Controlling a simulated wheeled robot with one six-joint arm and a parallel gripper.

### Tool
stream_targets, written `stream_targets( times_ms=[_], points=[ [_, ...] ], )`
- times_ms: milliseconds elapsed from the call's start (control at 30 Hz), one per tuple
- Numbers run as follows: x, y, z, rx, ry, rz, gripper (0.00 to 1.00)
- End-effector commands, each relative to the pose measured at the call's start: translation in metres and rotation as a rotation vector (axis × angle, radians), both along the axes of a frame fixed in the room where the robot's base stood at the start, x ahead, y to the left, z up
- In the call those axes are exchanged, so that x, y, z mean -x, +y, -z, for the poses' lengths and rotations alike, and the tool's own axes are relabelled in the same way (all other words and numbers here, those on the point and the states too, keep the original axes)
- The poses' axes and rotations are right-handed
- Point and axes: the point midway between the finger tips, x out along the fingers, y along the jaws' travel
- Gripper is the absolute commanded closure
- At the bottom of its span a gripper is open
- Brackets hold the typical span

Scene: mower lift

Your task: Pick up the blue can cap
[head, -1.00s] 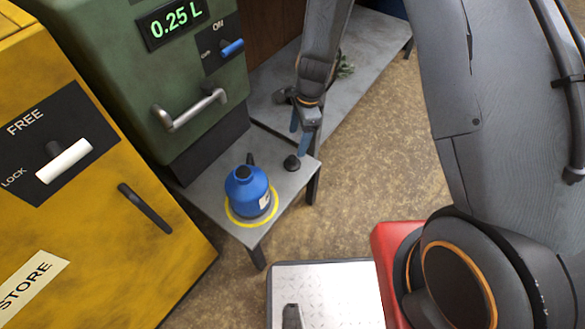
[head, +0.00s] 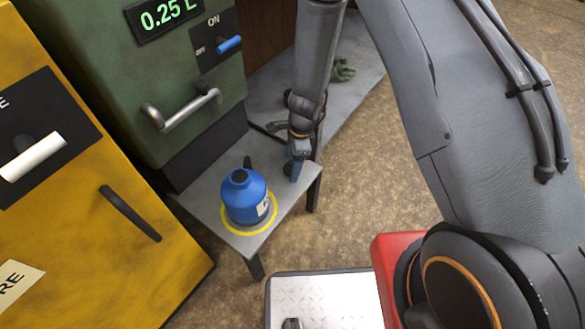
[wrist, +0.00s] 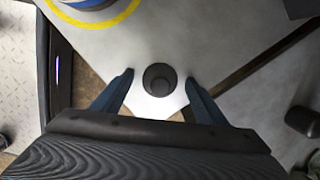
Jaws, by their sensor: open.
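The blue can (head: 244,199) stands upright on the grey stand inside a yellow ring, its dark mouth uncovered. The cap (wrist: 159,80) is a small dark round piece with a raised knob, lying on the stand near its corner. My gripper (head: 293,172) is low over that corner, to the right of the can. In the wrist view my open gripper (wrist: 160,82) has one blue finger on each side of the cap, with gaps between. In the head view the fingers mostly hide the cap.
The grey stand (head: 205,188) adjoins a green machine (head: 180,70) with a handle and a 0.25 L display. A yellow cabinet (head: 90,220) stands at left. A grey bench (head: 350,85) lies behind my gripper. Brown floor is open at right.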

Motion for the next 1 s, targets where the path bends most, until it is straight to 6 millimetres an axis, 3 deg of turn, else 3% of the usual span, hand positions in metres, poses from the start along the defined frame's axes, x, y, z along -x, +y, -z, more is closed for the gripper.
stream_targets(
  times_ms=[167,433,767,1000],
  points=[
    [0.0,0.0,-0.001,0.0,0.0,-0.001,0.33],
    [0.0,0.0,-0.001,0.0,0.0,-0.001,0.77],
    [0.0,0.0,-0.002,0.0,-0.001,-0.001,0.8],
    [0.0,0.001,-0.035,-0.001,-0.003,-0.003,0.8]
  ],
)
